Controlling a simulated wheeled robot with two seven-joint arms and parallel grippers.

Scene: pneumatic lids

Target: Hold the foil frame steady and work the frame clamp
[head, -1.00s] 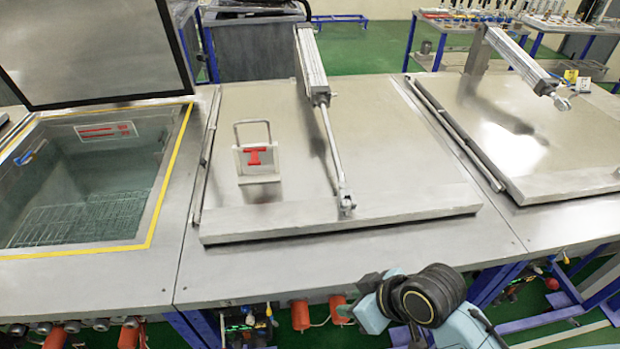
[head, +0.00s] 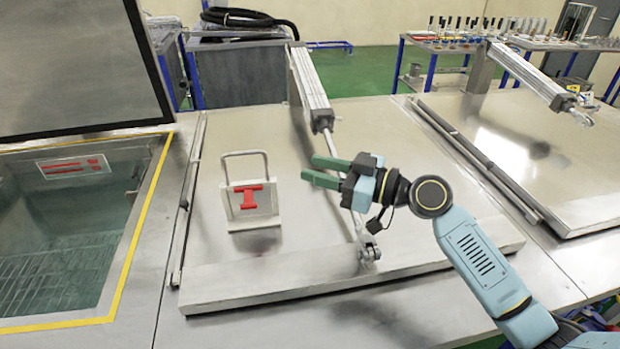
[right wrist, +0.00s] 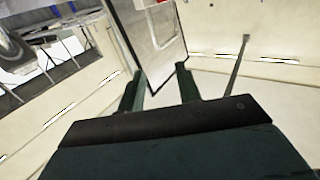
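The foil frame (head: 241,213) is a small pale plate with a grey wire loop above it, standing on the closed middle lid. The red T-shaped frame clamp (head: 250,197) is on its front face. My right gripper (head: 314,171), with dark green fingers, is open and empty, to the right of the frame and apart from it. My left gripper is not in view.
The middle lid (head: 225,282) carries a pneumatic cylinder (head: 309,88), whose rod runs down behind my right gripper. An open tank (head: 55,235) is at the left. Another closed lid (head: 510,150) is at the right. The lid surface left of the frame is clear.

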